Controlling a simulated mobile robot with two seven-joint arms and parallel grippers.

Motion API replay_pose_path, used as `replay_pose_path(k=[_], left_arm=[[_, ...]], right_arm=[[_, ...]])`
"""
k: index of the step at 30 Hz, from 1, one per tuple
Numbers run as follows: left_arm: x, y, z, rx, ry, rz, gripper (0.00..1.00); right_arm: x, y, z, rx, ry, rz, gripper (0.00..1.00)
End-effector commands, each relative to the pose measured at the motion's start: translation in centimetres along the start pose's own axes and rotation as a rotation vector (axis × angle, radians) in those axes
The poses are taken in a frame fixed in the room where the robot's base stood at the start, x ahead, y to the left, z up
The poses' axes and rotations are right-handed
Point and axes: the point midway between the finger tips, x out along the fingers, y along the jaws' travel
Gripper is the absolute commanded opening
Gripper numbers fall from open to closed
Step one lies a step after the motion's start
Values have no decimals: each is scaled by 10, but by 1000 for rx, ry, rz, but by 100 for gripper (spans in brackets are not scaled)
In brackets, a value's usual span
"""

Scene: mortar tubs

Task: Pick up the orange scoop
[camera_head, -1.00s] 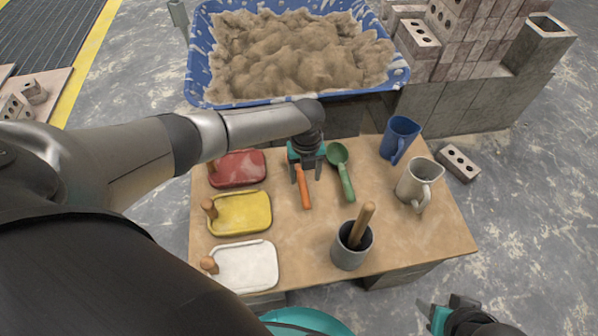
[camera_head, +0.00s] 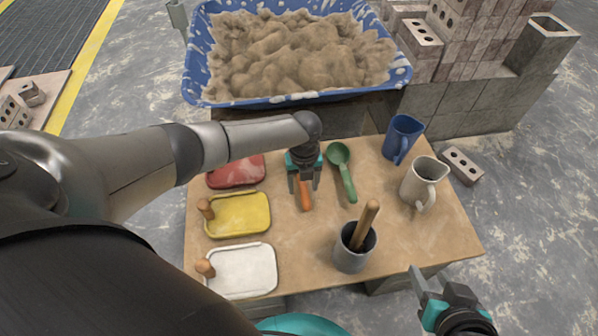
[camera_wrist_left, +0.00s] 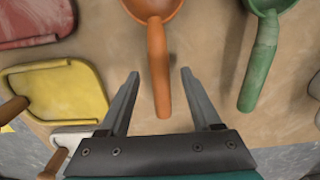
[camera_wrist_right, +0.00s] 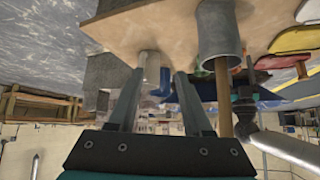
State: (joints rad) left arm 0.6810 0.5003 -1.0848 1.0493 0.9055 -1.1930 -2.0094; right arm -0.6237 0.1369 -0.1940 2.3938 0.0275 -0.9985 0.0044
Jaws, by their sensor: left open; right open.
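The orange scoop lies on the wooden table. Its handle (camera_head: 305,195) shows in the head view below my left gripper (camera_head: 305,184), which hides its bowl. In the left wrist view the orange scoop (camera_wrist_left: 158,62) lies with its handle pointing toward me, between the two open fingers of my left gripper (camera_wrist_left: 160,90). The fingers stand apart from the handle on both sides, and it is not held. My right gripper (camera_head: 418,285) is open and empty off the table's front right edge; it also shows in the right wrist view (camera_wrist_right: 158,85).
A green scoop (camera_head: 346,180) lies just right of the orange one. Red (camera_head: 238,172), yellow (camera_head: 240,215) and white (camera_head: 245,271) floats lie left. A grey pot (camera_head: 350,257) holding a wooden handle, a cream jug (camera_head: 418,180) and a blue jug (camera_head: 400,140) stand right. A blue mortar tub (camera_head: 290,100) is behind.

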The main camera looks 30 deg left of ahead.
Motion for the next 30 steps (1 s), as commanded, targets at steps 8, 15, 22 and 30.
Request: replay_pose_path(k=[8, 15, 22, 30], left_arm=[[8, -1, 0, 0, 0, -1, 65], [8, 0, 0, 0, 0, -1, 65], [8, 0, 0, 0, 0, -1, 42], [8, 0, 0, -1, 0, -1, 12]], right_arm=[[7, -10, -7, 3, 91, -27, 50], [7, -11, -8, 3, 96, -29, 50], [7, -10, -7, 3, 95, -28, 50], [7, -11, -7, 3, 95, -29, 50]])
